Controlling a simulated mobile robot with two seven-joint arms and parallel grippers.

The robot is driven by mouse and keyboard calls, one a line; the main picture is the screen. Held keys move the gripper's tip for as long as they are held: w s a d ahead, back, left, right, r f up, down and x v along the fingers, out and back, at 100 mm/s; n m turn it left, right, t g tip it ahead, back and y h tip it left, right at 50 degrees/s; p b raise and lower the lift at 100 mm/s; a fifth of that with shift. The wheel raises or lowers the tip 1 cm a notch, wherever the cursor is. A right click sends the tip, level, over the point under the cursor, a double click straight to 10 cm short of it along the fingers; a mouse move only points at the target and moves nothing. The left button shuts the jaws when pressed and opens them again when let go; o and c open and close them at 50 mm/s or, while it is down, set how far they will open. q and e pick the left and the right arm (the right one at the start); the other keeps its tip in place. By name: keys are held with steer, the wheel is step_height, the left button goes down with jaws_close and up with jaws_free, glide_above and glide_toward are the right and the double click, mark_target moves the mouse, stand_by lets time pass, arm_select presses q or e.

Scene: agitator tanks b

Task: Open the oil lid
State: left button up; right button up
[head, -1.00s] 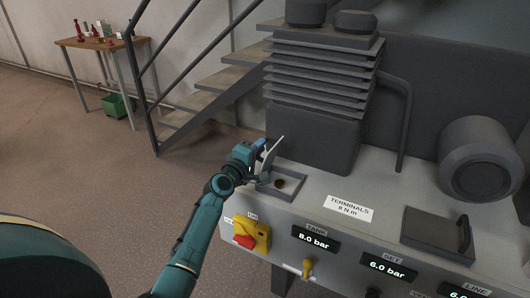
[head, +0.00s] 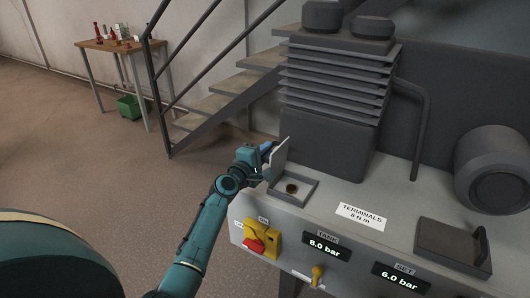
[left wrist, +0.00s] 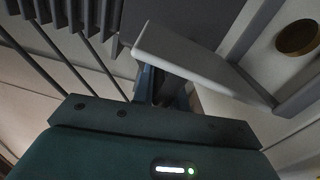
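The oil lid (head: 280,158) is a pale grey plate standing raised and tilted at the left edge of a shallow square frame on the machine top. Inside the frame (head: 313,190) a dark brown round opening (head: 292,188) is uncovered. My left gripper (head: 266,148) is at the lid's left side, close against it. In the left wrist view, the lid (left wrist: 205,65) crosses over the ends of the gripper fingers (left wrist: 162,85); their tips are hidden, so I cannot tell whether they grip it. The brown opening (left wrist: 297,37) also shows there. My right gripper is not in view.
A finned dark block (head: 330,110) rises behind the frame. A yellow and red switch (head: 262,240) is on the front panel below. A dark lid with a handle (head: 453,246) lies farther right. Stairs with a railing (head: 225,105) stand behind; floor at left is clear.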

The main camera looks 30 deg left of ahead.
arm_select(q)
steer(key=o, duration=0.4)
steer(key=shift+r, duration=0.1)
steer(key=s, duration=1.3)
steer(key=shift+a, duration=0.2)
steer(key=shift+p, duration=0.3)
